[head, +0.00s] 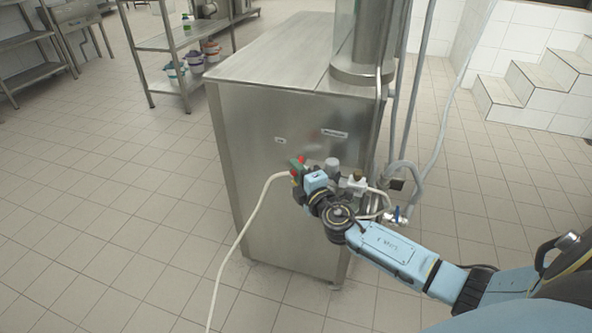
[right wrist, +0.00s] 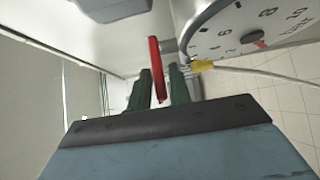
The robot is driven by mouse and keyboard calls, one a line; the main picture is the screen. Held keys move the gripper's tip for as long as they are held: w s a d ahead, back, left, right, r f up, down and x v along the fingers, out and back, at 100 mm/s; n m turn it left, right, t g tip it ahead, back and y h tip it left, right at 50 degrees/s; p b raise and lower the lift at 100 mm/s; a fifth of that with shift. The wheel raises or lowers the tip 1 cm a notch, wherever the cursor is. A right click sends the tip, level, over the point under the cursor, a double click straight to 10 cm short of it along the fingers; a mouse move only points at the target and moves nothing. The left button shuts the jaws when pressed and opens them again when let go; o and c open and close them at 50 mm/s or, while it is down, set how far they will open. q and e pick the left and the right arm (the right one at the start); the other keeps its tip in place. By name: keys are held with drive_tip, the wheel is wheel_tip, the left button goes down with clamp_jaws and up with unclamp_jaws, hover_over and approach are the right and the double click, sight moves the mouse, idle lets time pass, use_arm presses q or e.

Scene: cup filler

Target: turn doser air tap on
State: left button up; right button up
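A red tap lever (right wrist: 155,65) shows in the right wrist view, in front of a metal fitting beside a large round gauge (right wrist: 245,30). My right gripper (right wrist: 162,88) has its two dark green fingers on either side of the lever's lower end. A narrow gap shows between the lever and the right-hand finger; contact on the other side is hard to tell. In the head view my right gripper (head: 298,167) is at the front of the steel doser cabinet (head: 265,215), with red parts at its fingers. My left gripper is not in view.
A beige hose (head: 240,235) runs from the fittings to the floor. A small blue-handled valve (head: 397,216) and grey pipes (head: 408,100) are at the cabinet's right side. A shelf rack (head: 180,40) stands behind left.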

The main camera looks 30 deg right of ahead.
drive_tip(key=shift+w, duration=0.4)
drive_tip(key=shift+c, duration=0.3)
clamp_jaws()
